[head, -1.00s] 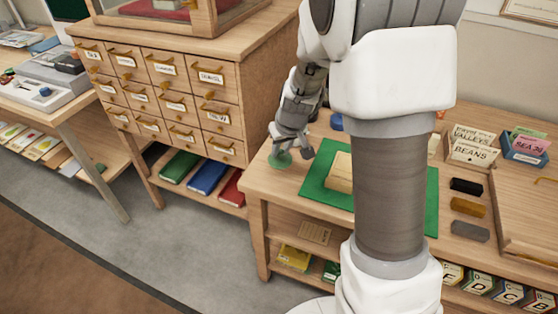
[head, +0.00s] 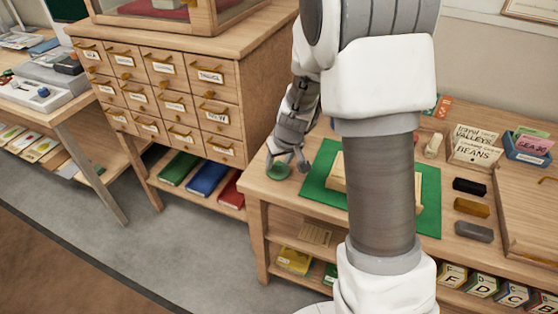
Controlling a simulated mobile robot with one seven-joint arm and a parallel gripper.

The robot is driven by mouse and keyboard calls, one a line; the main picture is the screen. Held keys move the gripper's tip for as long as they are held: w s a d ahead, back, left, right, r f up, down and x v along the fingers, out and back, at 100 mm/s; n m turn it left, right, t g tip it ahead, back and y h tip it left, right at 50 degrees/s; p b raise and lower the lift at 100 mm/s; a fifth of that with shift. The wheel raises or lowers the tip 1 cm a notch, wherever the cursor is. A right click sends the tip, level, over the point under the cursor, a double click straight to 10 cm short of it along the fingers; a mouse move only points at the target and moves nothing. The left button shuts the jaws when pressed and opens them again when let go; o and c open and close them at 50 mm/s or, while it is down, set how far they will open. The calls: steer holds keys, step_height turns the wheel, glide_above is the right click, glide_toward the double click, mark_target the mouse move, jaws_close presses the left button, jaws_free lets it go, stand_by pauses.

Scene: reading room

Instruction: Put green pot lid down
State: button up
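The green pot lid (head: 278,173) is a small round green piece at the left end of the wooden table, close to its front left corner. It looks to be at or just above the tabletop; I cannot tell whether it rests there. My gripper (head: 288,161) points down right over it. One finger meets or overlaps the lid's upper edge, and another part of the gripper shows to the right, apart from the lid. The contact is too small to make out, so I cannot tell whether the lid is gripped.
A green mat (head: 426,205) with a light wooden piece (head: 337,172) lies right of the lid, partly hidden by my arm. Black (head: 469,186), ochre (head: 471,207) and grey (head: 473,231) blocks lie further right. A drawer cabinet (head: 165,95) stands left of the table.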

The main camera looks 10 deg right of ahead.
steer(key=shift+r, duration=0.15)
steer(key=shift+r+p, duration=0.3)
steer(key=shift+p, duration=0.05)
steer(key=s+a+r+p, duration=0.1)
steer(key=s+r+p, duration=0.1)
steer(key=s+r, duration=0.65)
steer(key=s+r+p, duration=0.1)
steer(key=s+r, duration=0.5)
steer(key=r, duration=0.6)
steer(key=s+r+m+t, duration=0.1)
steer(key=s+r, duration=0.2)
steer(key=s, duration=0.9)
steer(key=shift+d+r+m+h, duration=0.3)
steer(key=shift+d+r+m, duration=0.1)
steer(key=shift+d, duration=0.05)
steer(key=shift+r, duration=0.1)
